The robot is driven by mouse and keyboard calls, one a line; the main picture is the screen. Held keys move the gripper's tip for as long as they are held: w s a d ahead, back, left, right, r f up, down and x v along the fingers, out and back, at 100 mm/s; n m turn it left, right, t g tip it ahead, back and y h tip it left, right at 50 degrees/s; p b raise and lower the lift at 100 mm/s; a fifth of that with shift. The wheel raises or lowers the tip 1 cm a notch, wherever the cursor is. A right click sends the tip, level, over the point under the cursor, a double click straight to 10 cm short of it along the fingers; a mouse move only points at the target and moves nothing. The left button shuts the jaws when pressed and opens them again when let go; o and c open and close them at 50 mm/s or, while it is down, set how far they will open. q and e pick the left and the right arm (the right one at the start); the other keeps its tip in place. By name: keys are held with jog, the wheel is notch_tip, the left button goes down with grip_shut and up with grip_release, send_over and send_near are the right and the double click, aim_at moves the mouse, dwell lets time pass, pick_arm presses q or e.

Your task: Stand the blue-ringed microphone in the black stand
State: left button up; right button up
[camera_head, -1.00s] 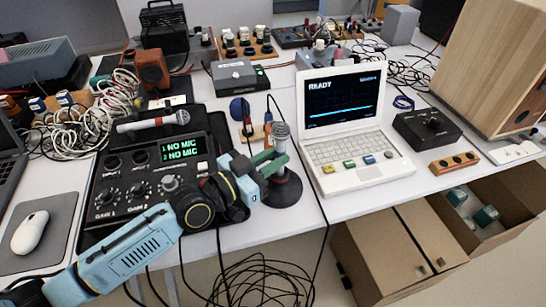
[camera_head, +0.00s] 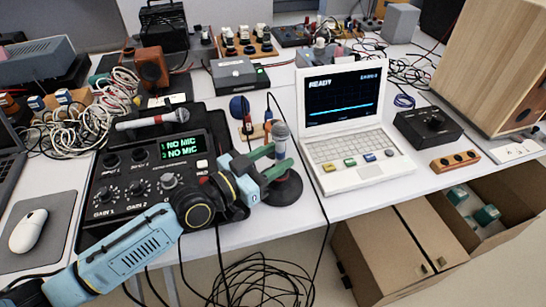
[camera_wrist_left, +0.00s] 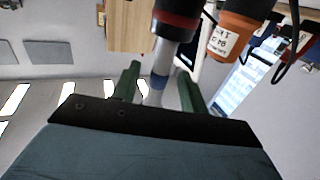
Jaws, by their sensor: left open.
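In the left wrist view the blue ring of the microphone (camera_wrist_left: 158,82) shows between the spread fingers (camera_wrist_left: 158,88). A dark cylinder with a red band (camera_wrist_left: 175,22) is above it there; I cannot tell what it is. The fingers partly hide where microphone and stand meet. My right gripper is not in view.
A red-ringed microphone (camera_head: 152,119) lies behind the black mixer (camera_head: 130,190), whose display reads NO MIC. The white laptop (camera_head: 350,150) stands close to the right. Black cables (camera_head: 262,280) hang below the table edge. An open cardboard box (camera_head: 510,210) is lower right.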

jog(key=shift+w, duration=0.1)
pick_arm(q)
jog(key=p+v, duration=0.1)
jog(key=v, duration=1.2)
jog(key=shift+s, duration=0.15)
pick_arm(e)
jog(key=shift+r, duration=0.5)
pick_arm(q)
jog(key=shift+a, duration=0.1)
